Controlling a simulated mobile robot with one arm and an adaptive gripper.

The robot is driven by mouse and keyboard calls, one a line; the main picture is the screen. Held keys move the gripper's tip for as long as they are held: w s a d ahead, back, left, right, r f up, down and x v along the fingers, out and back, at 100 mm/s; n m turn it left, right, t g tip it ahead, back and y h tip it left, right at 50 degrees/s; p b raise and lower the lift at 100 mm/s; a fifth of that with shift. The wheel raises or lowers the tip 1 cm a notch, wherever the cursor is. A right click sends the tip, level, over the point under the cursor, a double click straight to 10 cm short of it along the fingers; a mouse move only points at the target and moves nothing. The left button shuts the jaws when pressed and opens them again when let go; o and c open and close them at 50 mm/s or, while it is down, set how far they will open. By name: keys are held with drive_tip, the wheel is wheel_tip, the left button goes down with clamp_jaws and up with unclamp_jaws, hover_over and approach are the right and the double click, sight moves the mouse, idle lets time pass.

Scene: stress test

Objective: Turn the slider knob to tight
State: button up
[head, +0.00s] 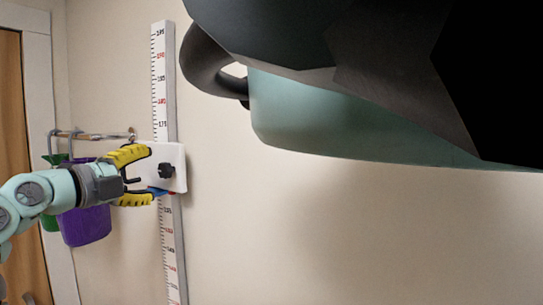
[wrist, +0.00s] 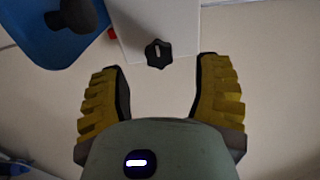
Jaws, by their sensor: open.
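The slider is a white block (head: 178,152) on an upright measuring scale (head: 158,58) against the wall. Its black knob (head: 166,171) sits on the block's face. My gripper (head: 150,176), with yellow ribbed fingers, is open at the left of the knob, one finger above and one below it in the head view. In the wrist view the knob (wrist: 158,53) lies ahead of the gap between the open fingers (wrist: 160,85), apart from both. A pale mark shows on the knob. No tight or loose label is readable.
A purple container (head: 85,225) and a green one (head: 50,215) hang from a rail (head: 95,135) behind my arm. A blue piece (wrist: 60,35) with a dark knob-like part is beside the slider block. A wooden door (head: 12,150) is at the far left.

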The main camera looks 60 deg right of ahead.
sight(162, 171)
drive_tip(key=d+p, duration=0.2)
drive_tip(key=d, duration=0.2)
drive_tip(key=shift+d+r, duration=0.1)
drive_tip(key=shift+r, duration=0.05)
drive_tip(key=shift+w+d+f, duration=0.15)
drive_tip(key=shift+d+f, duration=0.05)
drive_tip(key=shift+d, duration=0.3)
clamp_jaws()
